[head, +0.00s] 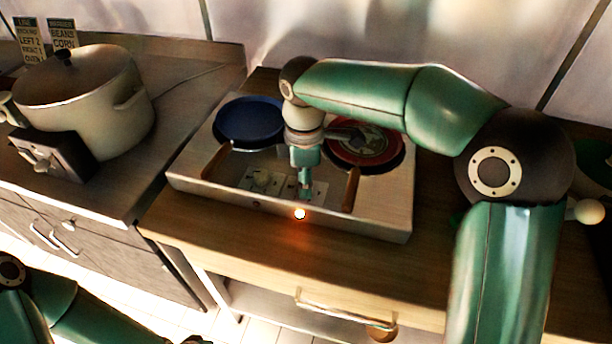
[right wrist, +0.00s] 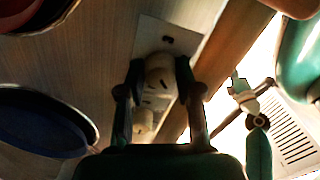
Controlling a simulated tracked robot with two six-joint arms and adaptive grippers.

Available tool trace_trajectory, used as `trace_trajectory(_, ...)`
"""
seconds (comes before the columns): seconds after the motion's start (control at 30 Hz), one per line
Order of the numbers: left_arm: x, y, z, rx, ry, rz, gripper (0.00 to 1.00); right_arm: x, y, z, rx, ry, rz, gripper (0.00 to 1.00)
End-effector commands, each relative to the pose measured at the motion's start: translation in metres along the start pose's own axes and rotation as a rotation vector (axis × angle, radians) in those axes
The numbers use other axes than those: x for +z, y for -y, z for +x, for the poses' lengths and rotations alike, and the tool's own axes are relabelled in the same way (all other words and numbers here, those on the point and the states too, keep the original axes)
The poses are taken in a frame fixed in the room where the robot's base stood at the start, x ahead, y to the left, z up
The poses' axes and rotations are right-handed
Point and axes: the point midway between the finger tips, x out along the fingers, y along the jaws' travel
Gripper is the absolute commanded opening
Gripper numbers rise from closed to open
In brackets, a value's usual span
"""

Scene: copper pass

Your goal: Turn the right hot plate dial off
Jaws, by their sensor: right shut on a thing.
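The left dial (head: 260,180) is clear of the gripper. A small lamp (head: 300,213) on the front edge below the right dial glows orange. My left arm (head: 50,305) is low at the left; its gripper is barely visible.
Wooden handles (head: 351,188) flank the dials. A large lidded pot (head: 85,95) and a dark box with a knob (head: 52,158) stand on the left counter. The wooden counter (head: 270,245) in front of the unit is clear. A drawer handle (head: 340,309) projects below.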

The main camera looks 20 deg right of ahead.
Motion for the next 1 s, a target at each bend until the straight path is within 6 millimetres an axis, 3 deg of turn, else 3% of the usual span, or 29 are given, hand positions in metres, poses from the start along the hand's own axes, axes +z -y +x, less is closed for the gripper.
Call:
trace_trajectory(0.6,0.0001,-0.003,-0.0082,0.0,0.0,0.0,0.4,0.0026,0.0013,0.001,-0.005,0.009,0.552,0.0)
trace_trajectory(1.0,0.0,-0.0032,-0.009,0.0,0.0,0.0,0.4,0.0024,0.0019,0.0018,-0.006,0.011,0.724,0.0)
